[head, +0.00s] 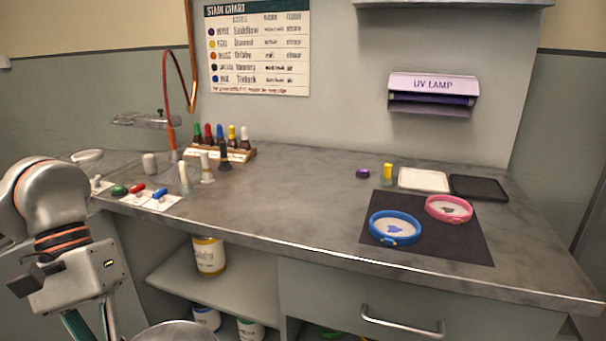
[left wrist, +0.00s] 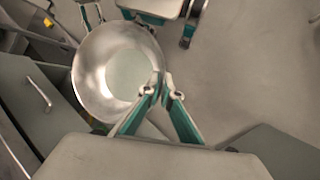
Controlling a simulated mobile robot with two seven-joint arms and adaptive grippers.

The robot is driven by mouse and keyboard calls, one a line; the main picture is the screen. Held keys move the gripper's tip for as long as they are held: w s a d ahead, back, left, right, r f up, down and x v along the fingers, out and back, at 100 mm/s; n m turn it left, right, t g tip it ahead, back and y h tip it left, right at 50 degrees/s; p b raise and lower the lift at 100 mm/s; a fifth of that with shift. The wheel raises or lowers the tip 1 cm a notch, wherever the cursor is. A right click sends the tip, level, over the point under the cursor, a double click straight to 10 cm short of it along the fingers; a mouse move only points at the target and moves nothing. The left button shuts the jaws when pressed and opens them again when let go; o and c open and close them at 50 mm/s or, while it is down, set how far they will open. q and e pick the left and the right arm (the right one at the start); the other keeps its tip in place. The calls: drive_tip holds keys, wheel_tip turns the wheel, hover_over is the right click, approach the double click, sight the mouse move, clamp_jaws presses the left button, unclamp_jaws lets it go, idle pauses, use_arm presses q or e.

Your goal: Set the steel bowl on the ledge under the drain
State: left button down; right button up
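The steel bowl (left wrist: 92,72) is a shiny round bowl, seen from above in the left wrist view. Its upper edge also shows at the bottom of the head view (head: 176,331), below counter height. My left gripper (left wrist: 162,82) has its fingertips close together at the bowl's rim, apparently pinching it with one finger on each side. In the head view the left gripper points down and its tips are cut off. No drain is clearly identifiable; a grey slotted plate (head: 143,119) stands raised over the counter's left end beside a red tube (head: 170,105).

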use_arm(q)
drive_tip(key=r+p, duration=0.2)
drive_tip(key=r, duration=0.2)
drive_tip(key=shift+s+d+p, duration=0.1)
drive_tip(key=shift+s+p, duration=0.2)
drive_tip(key=shift+p, duration=0.1)
wheel_tip(320, 180, up, 2)
drive_tip(key=shift+d+r+p, duration=0.1)
drive_tip(key=shift+p, duration=1.05)
wheel_tip(320, 180, up, 2)
drive_tip(key=p, duration=0.3)
drive_tip(key=shift+w+r, duration=0.15)
drive_tip(key=p, duration=0.6)
drive_tip(key=shift+r+p, duration=0.3)
drive_tip(key=shift+r, duration=0.05)
drive_tip(key=shift+s+f+p, duration=0.2)
drive_tip(key=shift+f+p, duration=0.3)
drive_tip(key=shift+p, duration=0.25)
drive_tip(key=shift+a+f, duration=0.2)
drive_tip(key=shift+f, duration=0.25)
use_arm(e)
drive_tip(key=s+d+r+h, duration=0.1)
drive_tip(key=s+d+r, duration=0.1)
drive_tip(key=d+r, duration=0.1)
drive_tip(key=shift+r+g, duration=0.3)
drive_tip(key=shift+r, duration=0.6)
drive_tip(key=shift+d, duration=0.1)
